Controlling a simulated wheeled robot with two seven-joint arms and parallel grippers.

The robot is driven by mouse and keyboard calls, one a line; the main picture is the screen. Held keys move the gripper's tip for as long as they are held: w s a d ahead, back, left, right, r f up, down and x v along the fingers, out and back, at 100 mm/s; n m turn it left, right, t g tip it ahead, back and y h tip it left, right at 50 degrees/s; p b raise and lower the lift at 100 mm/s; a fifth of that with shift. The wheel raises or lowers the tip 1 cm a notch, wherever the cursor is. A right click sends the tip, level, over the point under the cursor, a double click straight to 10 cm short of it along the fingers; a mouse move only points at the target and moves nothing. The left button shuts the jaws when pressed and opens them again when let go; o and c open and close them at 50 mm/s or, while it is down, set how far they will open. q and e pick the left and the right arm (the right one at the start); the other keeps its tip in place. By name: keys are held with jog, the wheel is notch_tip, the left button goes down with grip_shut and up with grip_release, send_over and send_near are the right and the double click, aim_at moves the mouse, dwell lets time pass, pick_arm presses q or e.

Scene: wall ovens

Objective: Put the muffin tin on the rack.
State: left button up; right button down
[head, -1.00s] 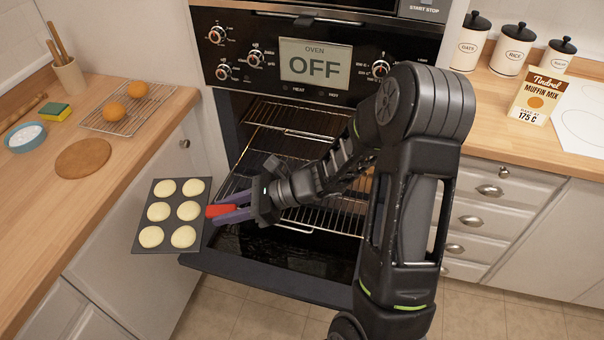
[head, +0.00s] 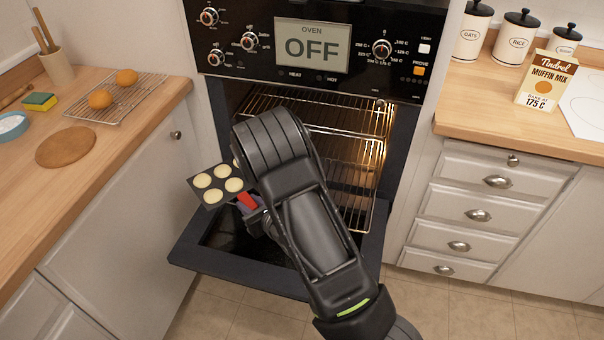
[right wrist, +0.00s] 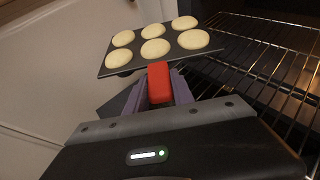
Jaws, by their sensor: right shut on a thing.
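The dark muffin tin (head: 214,184) holds several pale muffins and has a red handle. In the head view it hangs over the left part of the lowered oven door, in front of the oven opening. My right gripper (head: 246,200) is shut on the red handle, partly hidden behind my arm. In the right wrist view the tin (right wrist: 134,62) lies ahead of the gripper (right wrist: 158,88), left of the rack (right wrist: 275,50). Wire racks (head: 340,150) sit at more than one level inside the oven, partly covered by my arm. My left gripper is not in view.
The oven door (head: 340,262) is folded down. The oven display (head: 312,46) reads OFF. A wooden counter (head: 120,140) with a cooling rack (head: 130,100) stands at the left. Drawers (head: 480,190) and a muffin mix box (head: 546,82) are at the right.

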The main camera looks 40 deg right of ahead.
jog(key=d+f+m+h+b, duration=0.1)
jog(key=d+m+h, duration=0.1)
jog(key=d, duration=0.1)
jog(key=d+f+m+h+b, duration=0.1)
jog(key=d, duration=0.1)
jog(key=shift+w+f+g+h+b, duration=0.1)
jog(key=shift+f+g+h+b, duration=0.2)
jog(key=shift+f+h, duration=0.1)
jog(key=d+m+h+b, duration=0.1)
jog(key=d+m+g+h, duration=0.1)
jog(key=d, duration=0.1)
jog(key=shift+r+b, duration=0.35)
jog(key=shift+b, duration=0.05)
jog(key=s+d+r+m+g+h+b, duration=0.2)
jog(key=s+d+r+m+g+h, duration=0.1)
jog(key=d+r+m+g+h, duration=0.1)
jog(key=shift+s+d+r+m+h, duration=0.15)
jog(key=shift+d+r+m+h, duration=0.35)
jog(key=shift+d+m, duration=0.25)
notch_tip(320, 180, down, 6)
jog(key=shift+r+b, duration=0.2)
jog(key=shift+b, duration=0.9)
jog(key=shift+f, duration=0.35)
